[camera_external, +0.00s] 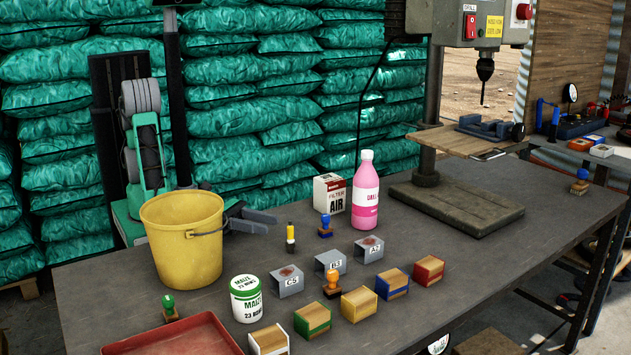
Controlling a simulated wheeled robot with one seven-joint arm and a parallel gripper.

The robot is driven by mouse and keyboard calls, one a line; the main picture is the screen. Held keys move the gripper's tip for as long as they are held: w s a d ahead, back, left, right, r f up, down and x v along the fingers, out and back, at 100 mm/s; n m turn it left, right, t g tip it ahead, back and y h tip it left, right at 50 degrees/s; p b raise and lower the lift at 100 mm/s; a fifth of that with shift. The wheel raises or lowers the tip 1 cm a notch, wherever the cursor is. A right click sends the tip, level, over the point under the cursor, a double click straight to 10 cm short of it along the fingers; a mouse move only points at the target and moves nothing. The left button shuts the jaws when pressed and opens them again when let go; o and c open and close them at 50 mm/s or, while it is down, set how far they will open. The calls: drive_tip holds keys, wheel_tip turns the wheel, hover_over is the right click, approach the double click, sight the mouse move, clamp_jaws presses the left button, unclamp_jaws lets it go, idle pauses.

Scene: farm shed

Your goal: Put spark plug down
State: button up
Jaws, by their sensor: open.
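I cannot make out a spark plug for certain in the external view. A small upright black and yellow item (290,238) stands on the table, but I cannot tell what it is. My gripper (262,220) is low over the table at the back left, just right of the yellow bucket (183,245), which partly hides it. Its dark fingers look apart, and I see nothing between them. The inside bottom of the bucket is hidden.
A pink bottle (366,193), an air filter box (329,194) and a blue-handled stamp (325,227) stand right of my gripper. Grey labelled blocks (330,263), coloured blocks (359,304), a maize tin (246,299) and a red tray (180,338) lie nearer. A drill press (455,207) stands right.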

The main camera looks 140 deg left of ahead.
drive_tip(key=s+a+r+n+y+p, duration=0.15)
drive_tip(key=a+r+n, duration=0.25)
drive_tip(key=r, duration=0.5)
drive_tip(key=s+a+r+n+y+p, duration=0.1)
drive_tip(key=s+a+r+n+y, duration=0.25)
drive_tip(key=r, duration=0.55)
drive_tip(key=n+g+h, duration=0.4)
drive_tip(key=n+h, duration=0.4)
drive_tip(key=n, duration=1.8)
approach(291, 237)
drive_tip(key=shift+s+a+r+m, duration=0.15)
drive_tip(key=shift+r+m, duration=0.1)
drive_tip(key=shift+r, duration=0.25)
drive_tip(key=n, duration=0.2)
drive_tip(key=shift+s+f+n+y, duration=0.1)
drive_tip(key=shift+f+n+y, duration=0.1)
drive_tip(key=shift+n+y, duration=0.15)
drive_tip(key=x, duration=0.4)
drive_tip(key=b+x, duration=0.1)
drive_tip(key=x, duration=0.3)
drive_tip(key=shift+r, duration=0.35)
clamp_jaws()
